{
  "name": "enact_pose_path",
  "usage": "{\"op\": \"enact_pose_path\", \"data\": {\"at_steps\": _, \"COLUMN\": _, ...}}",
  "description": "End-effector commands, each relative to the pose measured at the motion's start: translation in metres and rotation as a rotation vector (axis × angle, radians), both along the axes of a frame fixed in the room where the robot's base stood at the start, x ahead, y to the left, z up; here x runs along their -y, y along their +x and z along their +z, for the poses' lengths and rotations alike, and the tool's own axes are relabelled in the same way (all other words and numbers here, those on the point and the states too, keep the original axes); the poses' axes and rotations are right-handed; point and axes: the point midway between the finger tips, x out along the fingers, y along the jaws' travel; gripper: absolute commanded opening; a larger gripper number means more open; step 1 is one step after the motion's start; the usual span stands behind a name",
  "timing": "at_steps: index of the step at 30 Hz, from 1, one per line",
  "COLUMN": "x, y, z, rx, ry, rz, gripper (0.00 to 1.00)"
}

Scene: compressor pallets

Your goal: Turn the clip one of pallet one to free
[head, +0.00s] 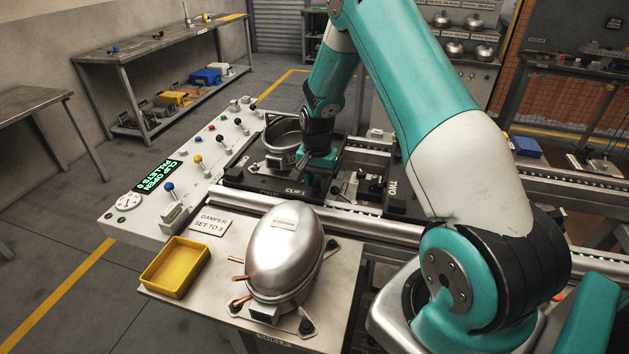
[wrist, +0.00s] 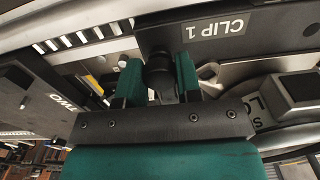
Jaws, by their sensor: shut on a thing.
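My gripper (head: 317,182) reaches down at pallet one (head: 262,187), whose front edge carries a "CLIP 1" label. In the wrist view, the teal fingers of my gripper (wrist: 159,75) stand on both sides of the dark round knob of clip one (wrist: 159,78) and are shut on it. The "CLIP 1" label (wrist: 220,29) is on the dark plate just right of the knob. Part of the lettering beside a silver ring at the right is hidden.
An open metal compressor shell (head: 281,140) sits on pallet one, left of my gripper. Pallet two (head: 400,205) is to the right on the rail. A closed silver compressor (head: 285,255) and a yellow tray (head: 175,266) are in front.

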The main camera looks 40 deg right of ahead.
Motion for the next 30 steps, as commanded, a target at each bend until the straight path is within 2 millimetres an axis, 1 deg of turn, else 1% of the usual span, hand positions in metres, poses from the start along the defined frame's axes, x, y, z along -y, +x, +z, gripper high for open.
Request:
{"op": "enact_pose_path", "data": {"at_steps": 3, "x": -0.001, "y": -0.001, "z": 0.000, "rx": -0.004, "ry": 0.002, "rz": -0.001, "gripper": 0.00}}
{"op": "enact_pose_path", "data": {"at_steps": 4, "x": -0.001, "y": -0.001, "z": 0.000, "rx": -0.004, "ry": 0.002, "rz": -0.001, "gripper": 0.34}}
{"op": "enact_pose_path", "data": {"at_steps": 7, "x": 0.000, "y": -0.001, "z": 0.000, "rx": -0.003, "ry": 0.001, "rz": 0.000, "gripper": 0.57}}
{"op": "enact_pose_path", "data": {"at_steps": 16, "x": 0.000, "y": 0.000, "z": 0.001, "rx": -0.001, "ry": 0.000, "rz": 0.001, "gripper": 0.58}}
{"op": "enact_pose_path", "data": {"at_steps": 20, "x": 0.000, "y": 0.001, "z": 0.011, "rx": 0.001, "ry": -0.001, "rz": 0.001, "gripper": 0.58}}
{"op": "enact_pose_path", "data": {"at_steps": 23, "x": 0.000, "y": 0.001, "z": 0.029, "rx": 0.003, "ry": -0.001, "rz": 0.001, "gripper": 0.58}}
{"op": "enact_pose_path", "data": {"at_steps": 30, "x": 0.000, "y": 0.000, "z": 0.090, "rx": 0.006, "ry": -0.001, "rz": 0.000, "gripper": 0.58}}
